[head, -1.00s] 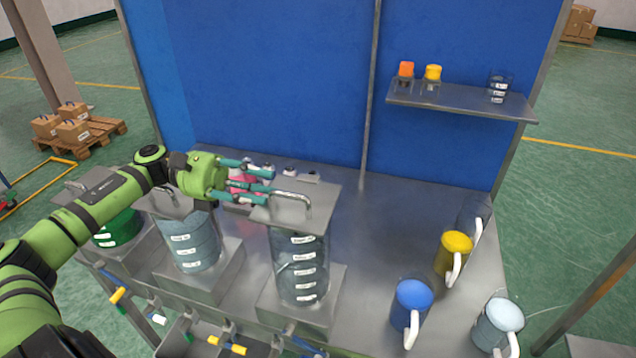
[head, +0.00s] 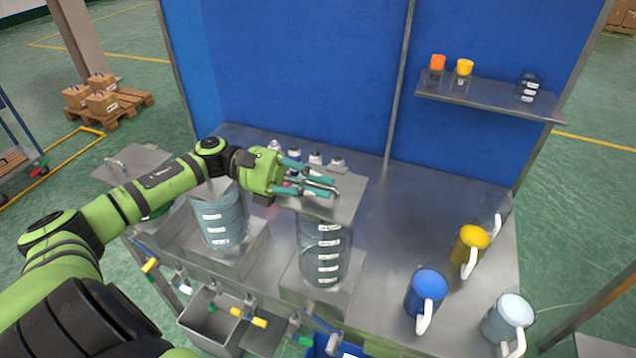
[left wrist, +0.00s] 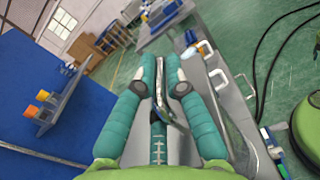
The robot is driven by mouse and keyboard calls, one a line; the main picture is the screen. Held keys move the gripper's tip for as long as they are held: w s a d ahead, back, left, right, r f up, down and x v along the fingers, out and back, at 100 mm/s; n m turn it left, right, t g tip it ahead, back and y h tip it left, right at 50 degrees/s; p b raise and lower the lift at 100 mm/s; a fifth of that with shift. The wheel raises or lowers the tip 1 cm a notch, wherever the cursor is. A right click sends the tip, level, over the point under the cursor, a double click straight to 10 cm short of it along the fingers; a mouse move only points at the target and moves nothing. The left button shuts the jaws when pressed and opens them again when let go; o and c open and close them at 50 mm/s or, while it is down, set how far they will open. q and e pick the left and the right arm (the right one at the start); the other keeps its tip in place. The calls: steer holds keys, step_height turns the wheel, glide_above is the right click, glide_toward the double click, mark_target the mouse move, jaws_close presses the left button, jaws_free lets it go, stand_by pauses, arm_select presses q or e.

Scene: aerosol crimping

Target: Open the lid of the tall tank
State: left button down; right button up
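The tall tank (head: 324,250) is a clear cylinder with several white labels on a grey metal block. Its flat metal lid (head: 348,207) lies level on top. The lid's bar handle (head: 336,192) is largely hidden by my fingers. My left gripper (head: 322,187) is just over the lid, with its teal fingers stretched out at the handle. In the left wrist view, a metal bar (left wrist: 160,82) lies between the spread fingers; whether they touch it is unclear. My right gripper is not in view.
A second clear tank (head: 219,222) stands to the left. Blue (head: 427,290), yellow (head: 470,245) and pale (head: 507,318) jugs stand at the right. Several small capped bottles (head: 315,158) are behind the lid. A shelf (head: 490,100) hangs on the blue wall.

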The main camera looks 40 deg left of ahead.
arm_select(q)
steer(key=shift+r, duration=0.1)
steer(key=shift+w+r+n+b, duration=0.2)
steer(key=shift+r+n+b, duration=0.25)
steer(key=shift+b, duration=0.2)
steer(key=shift+w+a+r+n+b, duration=0.1)
steer(key=shift+w+r+n+b, duration=0.3)
steer(key=shift+r+n+b, duration=0.25)
steer(key=w+a+r+n+b, duration=0.1)
steer(key=w+n, duration=0.6)
steer(key=n, duration=0.1)
steer(key=w+a+r+n+b, duration=0.1)
steer(key=w+a+r+n, duration=0.1)
steer(key=w+n, duration=0.5)
steer(key=shift+w+a+r+n, duration=0.15)
steer(key=shift+w+a+n, duration=0.15)
steer(key=shift+n, duration=0.2)
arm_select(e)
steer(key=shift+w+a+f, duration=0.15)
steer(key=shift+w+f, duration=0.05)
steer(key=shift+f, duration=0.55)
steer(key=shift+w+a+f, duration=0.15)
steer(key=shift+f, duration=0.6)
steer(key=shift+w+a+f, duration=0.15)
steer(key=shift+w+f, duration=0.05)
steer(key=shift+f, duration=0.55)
